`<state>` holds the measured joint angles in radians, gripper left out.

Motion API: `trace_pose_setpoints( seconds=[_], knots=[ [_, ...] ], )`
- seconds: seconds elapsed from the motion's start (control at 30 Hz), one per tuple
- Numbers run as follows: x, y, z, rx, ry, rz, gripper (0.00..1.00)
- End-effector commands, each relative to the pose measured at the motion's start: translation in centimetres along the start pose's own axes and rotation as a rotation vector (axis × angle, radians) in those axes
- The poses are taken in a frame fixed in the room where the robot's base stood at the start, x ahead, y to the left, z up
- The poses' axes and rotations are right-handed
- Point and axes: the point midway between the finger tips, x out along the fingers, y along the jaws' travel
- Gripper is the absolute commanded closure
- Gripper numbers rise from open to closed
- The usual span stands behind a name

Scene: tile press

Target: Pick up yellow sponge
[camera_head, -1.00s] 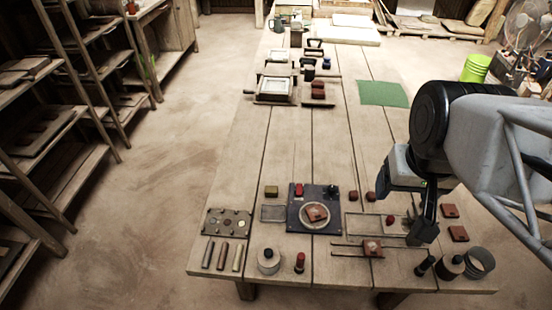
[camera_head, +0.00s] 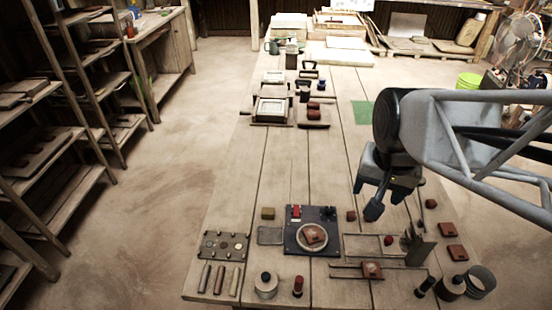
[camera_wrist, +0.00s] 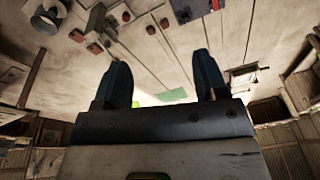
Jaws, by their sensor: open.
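A small yellow-olive block, which looks like the yellow sponge (camera_head: 268,213), lies on the wooden table left of the dark press plate (camera_head: 329,248) in the head view. I cannot make it out surely in the wrist view. My gripper (camera_head: 387,204) is above the table's right side, well to the right of the sponge and higher than it. Its two dark fingers stand apart with nothing between them, as the wrist view also shows (camera_wrist: 161,78).
A round disc with a red-brown tile (camera_head: 315,235) sits on the press plate. A grey upright tool (camera_head: 418,250) stands right of a thin frame. A perforated tray (camera_head: 222,246) and several small rods lie left. A green mat (camera_head: 363,111) lies farther back.

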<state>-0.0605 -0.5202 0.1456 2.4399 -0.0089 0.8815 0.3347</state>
Motion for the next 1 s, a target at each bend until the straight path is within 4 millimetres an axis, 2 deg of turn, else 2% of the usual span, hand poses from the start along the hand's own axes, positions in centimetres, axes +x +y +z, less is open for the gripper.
trace_pose_setpoints(
  seconds=[0.2,0.5,0.8,1.0],
  knots=[
    [3.3,-3.6,-3.5,0.184,-0.034,0.004,0.34],
    [8.6,-8.9,-7.1,0.444,-0.072,0.023,0.34],
    [15.1,-14.5,-9.5,0.702,-0.102,0.055,0.34],
    [20.0,-18.3,-10.2,0.873,-0.117,0.085,0.34]
  ],
)
